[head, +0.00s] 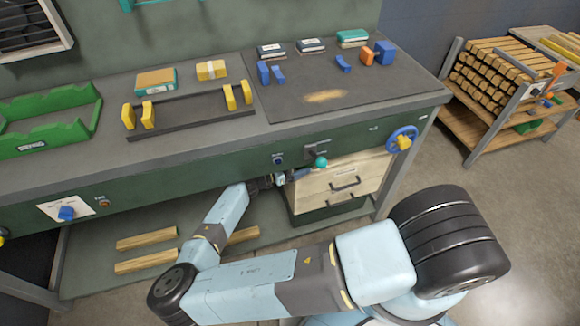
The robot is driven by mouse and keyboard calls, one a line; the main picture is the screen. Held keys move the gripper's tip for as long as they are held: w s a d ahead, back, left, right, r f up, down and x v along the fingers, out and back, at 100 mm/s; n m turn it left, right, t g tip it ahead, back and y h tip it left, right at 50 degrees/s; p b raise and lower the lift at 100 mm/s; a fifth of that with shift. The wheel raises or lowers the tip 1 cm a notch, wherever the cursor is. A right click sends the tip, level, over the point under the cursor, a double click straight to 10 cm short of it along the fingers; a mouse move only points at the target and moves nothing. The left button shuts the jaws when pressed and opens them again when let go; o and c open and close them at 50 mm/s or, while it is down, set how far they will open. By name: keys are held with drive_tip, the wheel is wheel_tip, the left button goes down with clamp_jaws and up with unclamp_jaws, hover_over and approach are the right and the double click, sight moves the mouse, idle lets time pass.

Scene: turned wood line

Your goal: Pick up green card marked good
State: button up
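No card with a readable "good" mark shows in the head view. A small green-topped stack or block (352,37) lies at the back right of the bench top; its marking is too small to read, and I cannot tell whether it is the card. Two similar dark-topped stacks (271,50) and (311,45) lie to its left. My gripper (280,179) is low in front of the bench, below the top and beside the wooden drawers, well apart from these stacks. It is small and partly hidden, so its fingers are unclear.
The bench top (205,135) holds a green tray (45,140) at left, a dark rack with yellow clamps (190,114), an orange-and-teal box (155,80) and blue blocks (384,53). A wood cart (480,125) stands right.

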drive_tip(key=shift+d, duration=0.1)
drive_tip(key=c, duration=1.2)
drive_tip(key=shift+s, duration=0.1)
drive_tip(key=shift+s+d, duration=0.25)
drive_tip(key=shift+s, duration=0.85)
drive_tip(key=o, duration=1.1)
drive_tip(key=shift+o, duration=0.2)
